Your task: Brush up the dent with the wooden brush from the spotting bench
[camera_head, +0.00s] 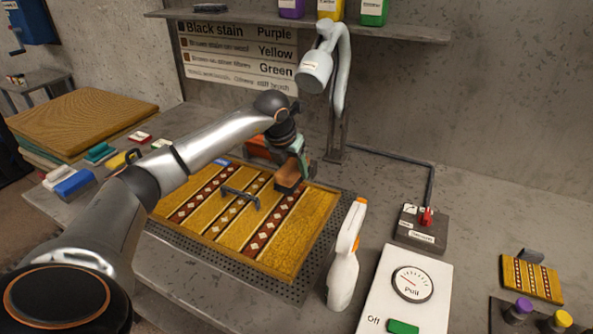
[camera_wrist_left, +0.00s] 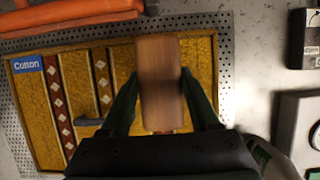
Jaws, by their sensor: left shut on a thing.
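My left gripper (camera_head: 292,165) is shut on the wooden brush (camera_head: 287,179), a brown block, over the far right part of the rug. In the left wrist view the brush (camera_wrist_left: 160,70) sits between the two dark fingers of the gripper (camera_wrist_left: 160,92). The yellow rug (camera_head: 296,238) with red-brown diamond stripes lies on a perforated plate (camera_head: 333,206). The brush covers part of the rug, and I cannot tell whether it touches the pile. I cannot make out the dent. My right gripper is in neither view.
A dark grey bar-shaped piece (camera_head: 240,197) lies on the rug. A white spray bottle (camera_head: 344,268) stands right of the rug, near the Pull gauge panel (camera_head: 410,290). A jointed lamp-like arm (camera_head: 340,80) stands behind. Coloured blocks (camera_head: 75,184) lie at left.

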